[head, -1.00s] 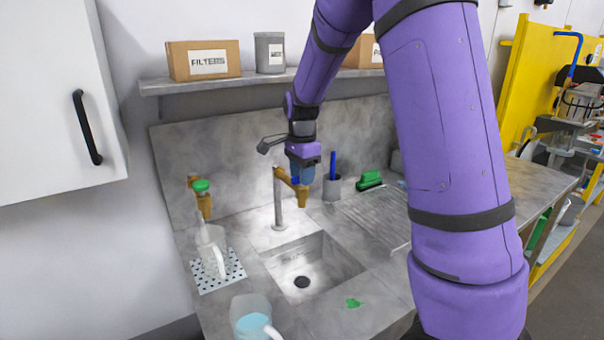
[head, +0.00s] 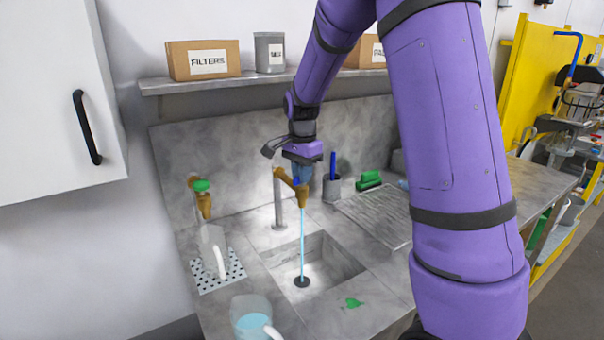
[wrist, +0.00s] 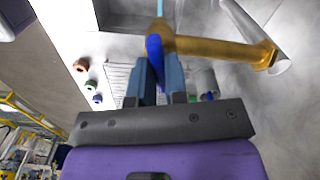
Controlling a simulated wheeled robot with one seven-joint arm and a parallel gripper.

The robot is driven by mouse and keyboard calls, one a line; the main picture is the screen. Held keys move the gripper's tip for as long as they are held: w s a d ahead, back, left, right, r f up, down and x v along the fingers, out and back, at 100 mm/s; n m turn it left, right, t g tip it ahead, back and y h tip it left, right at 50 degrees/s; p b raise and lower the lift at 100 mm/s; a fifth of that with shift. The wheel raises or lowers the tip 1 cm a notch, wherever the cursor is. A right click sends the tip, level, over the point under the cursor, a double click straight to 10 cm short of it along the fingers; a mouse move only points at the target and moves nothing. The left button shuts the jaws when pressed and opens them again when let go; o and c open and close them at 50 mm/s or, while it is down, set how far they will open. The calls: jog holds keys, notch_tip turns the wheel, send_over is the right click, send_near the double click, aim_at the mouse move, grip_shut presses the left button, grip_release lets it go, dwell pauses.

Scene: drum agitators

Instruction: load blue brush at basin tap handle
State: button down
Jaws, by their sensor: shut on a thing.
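My gripper (head: 304,172) is at the brass basin tap (head: 301,196), pointing down. In the wrist view my gripper (wrist: 158,68) is shut on the blue tap handle (wrist: 154,46), which stands between the blue-grey fingers. A thin stream of water (head: 302,245) falls from the spout into the basin's drain. A blue upright handle (head: 332,160), perhaps that of the blue brush, stands in a grey cup (head: 331,188) just right of the tap. Its lower part is hidden in the cup.
A green brush (head: 369,180) lies behind the ribbed drainboard (head: 375,215). Left are a green-handled tap (head: 201,186) and a clear jug on a perforated mat (head: 232,265). A jug with blue liquid (head: 250,316) stands in front. A shelf (head: 215,84) is above.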

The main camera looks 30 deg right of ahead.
jog(key=c, duration=1.1)
grip_release()
jog(key=shift+c, duration=0.2)
jog(key=shift+r, duration=0.1)
notch_tip(320, 180, up, 11)
jog(key=shift+f, duration=0.2)
